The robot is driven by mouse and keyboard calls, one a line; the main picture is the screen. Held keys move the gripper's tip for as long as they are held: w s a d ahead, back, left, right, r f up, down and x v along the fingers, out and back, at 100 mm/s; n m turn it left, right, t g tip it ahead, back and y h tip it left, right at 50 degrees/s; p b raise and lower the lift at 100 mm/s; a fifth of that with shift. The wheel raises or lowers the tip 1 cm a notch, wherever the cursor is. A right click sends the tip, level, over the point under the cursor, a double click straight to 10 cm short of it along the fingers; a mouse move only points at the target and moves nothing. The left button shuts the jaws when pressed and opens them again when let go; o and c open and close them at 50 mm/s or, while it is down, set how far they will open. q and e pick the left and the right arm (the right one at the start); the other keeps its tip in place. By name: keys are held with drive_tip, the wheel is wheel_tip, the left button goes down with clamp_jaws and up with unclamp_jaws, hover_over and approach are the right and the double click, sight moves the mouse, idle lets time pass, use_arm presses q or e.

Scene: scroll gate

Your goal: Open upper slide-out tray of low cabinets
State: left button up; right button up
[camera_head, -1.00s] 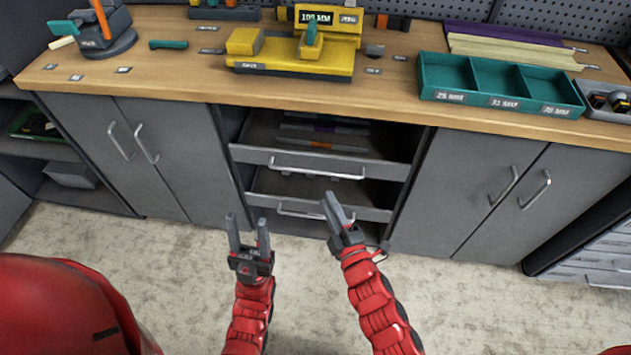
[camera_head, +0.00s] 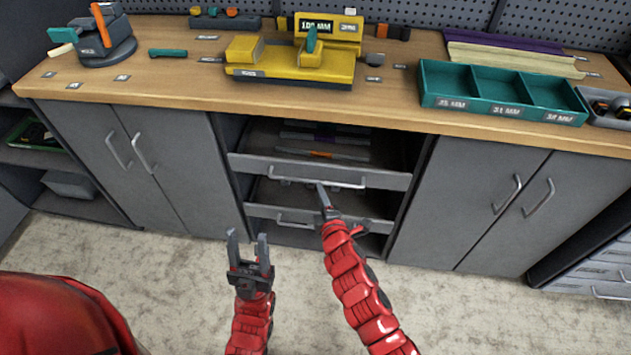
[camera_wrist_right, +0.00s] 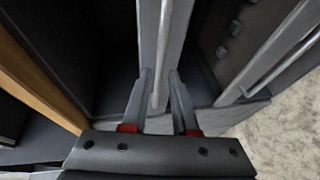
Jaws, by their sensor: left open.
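The upper slide-out tray (camera_head: 250,164) is a grey drawer in the central bay of the low cabinets, with a silver bar handle (camera_head: 350,184) across its front. Several thin strips lie inside it. My right gripper (camera_head: 321,190) is at this handle, partly hidden by its own arm. In the right wrist view the handle (camera_wrist_right: 163,45) runs between the two fingers of the right gripper (camera_wrist_right: 160,78), which stand apart on either side of it; contact cannot be told. My left gripper (camera_head: 249,246) is open and empty, below and left of the trays.
A lower tray (camera_head: 262,211) with its own handle sits just beneath. Closed cabinet doors (camera_head: 180,170) flank the bay on the left, and more doors (camera_head: 480,200) on the right. The wooden worktop (camera_head: 180,88) overhangs above. The floor in front is clear.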

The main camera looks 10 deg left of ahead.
sight(315, 182)
drive_tip(key=shift+x, duration=2.8)
clamp_jaws()
